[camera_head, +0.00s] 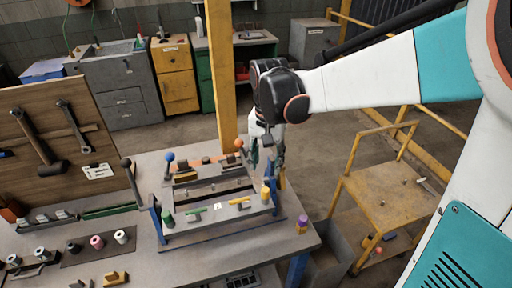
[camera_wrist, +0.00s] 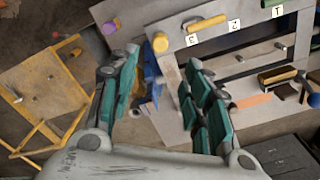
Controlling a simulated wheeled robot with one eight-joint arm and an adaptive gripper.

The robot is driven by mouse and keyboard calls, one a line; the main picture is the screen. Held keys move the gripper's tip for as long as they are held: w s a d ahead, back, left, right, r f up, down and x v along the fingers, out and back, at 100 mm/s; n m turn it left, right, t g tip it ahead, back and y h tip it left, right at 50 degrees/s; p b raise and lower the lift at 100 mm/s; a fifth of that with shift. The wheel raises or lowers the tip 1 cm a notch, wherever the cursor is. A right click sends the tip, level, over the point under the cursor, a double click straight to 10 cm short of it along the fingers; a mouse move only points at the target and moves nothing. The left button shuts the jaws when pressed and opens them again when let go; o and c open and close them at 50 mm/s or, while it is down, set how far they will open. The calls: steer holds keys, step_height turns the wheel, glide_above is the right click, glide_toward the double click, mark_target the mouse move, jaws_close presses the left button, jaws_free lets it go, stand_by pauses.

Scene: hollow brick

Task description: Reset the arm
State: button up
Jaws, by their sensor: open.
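My gripper (camera_head: 268,168) points down at the right end of the metal fixture (camera_head: 212,220) on the workbench. My white and teal arm reaches to it from the upper right. In the wrist view the two teal-padded fingers of my gripper (camera_wrist: 160,65) are spread apart with nothing between them. The yellow knob (camera_head: 265,194) of the fixture is just below the gripper in the head view, and it also shows in the wrist view (camera_wrist: 160,42). I cannot tell the exact gap between fingers and fixture.
A purple-topped piece (camera_head: 302,224) stands at the bench's right corner. A yellow cart (camera_head: 385,200) stands right of the bench. A yellow post (camera_head: 222,85) rises behind the fixture. A tool board (camera_head: 60,140) with a hammer and wrench stands at left. Cabinets line the back wall.

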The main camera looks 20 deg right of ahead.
steer(key=s+f+n+t+b, duration=0.3)
steer(key=s+b, duration=0.2)
steer(key=s, duration=0.2)
steer(key=s+f+n+t+b, duration=0.3)
steer(key=s+b, duration=0.3)
steer(key=s, duration=0.2)
steer(key=shift+f+n+t, duration=0.15)
steer(key=shift+n+t, duration=0.25)
steer(key=shift+t, duration=0.2)
stand_by(1.0)
